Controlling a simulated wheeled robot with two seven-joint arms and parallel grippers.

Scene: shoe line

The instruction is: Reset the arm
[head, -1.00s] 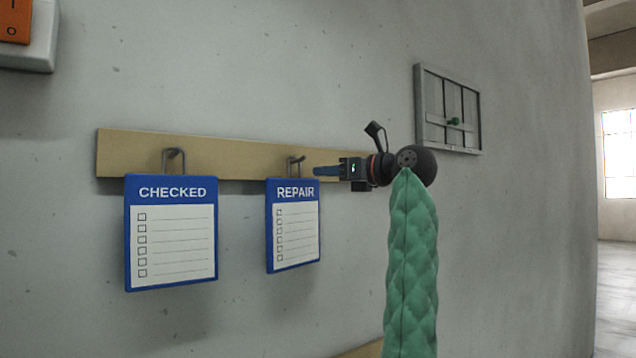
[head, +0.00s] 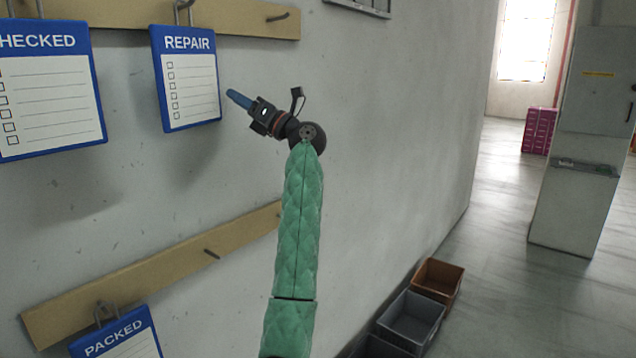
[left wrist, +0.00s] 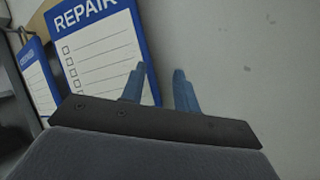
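My left gripper (head: 238,99) is in front of the wall, just right of the blue-framed REPAIR sign (head: 190,90). In the left wrist view its two blue fingers (left wrist: 158,88) stand apart with nothing between them, so it is open and empty. The REPAIR sign hangs from a hook (head: 183,10) on the upper wooden rail (head: 240,18). It also shows behind the left finger in the left wrist view (left wrist: 100,60). My right gripper is not in view.
A CHECKED sign (head: 45,95) hangs at left and a PACKED sign (head: 125,340) at lower left. The lower rail (head: 150,270) has a bare peg (head: 212,254). Bins (head: 412,320) stand along the wall's foot. A grey cabinet (head: 585,150) stands at right, with open floor between.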

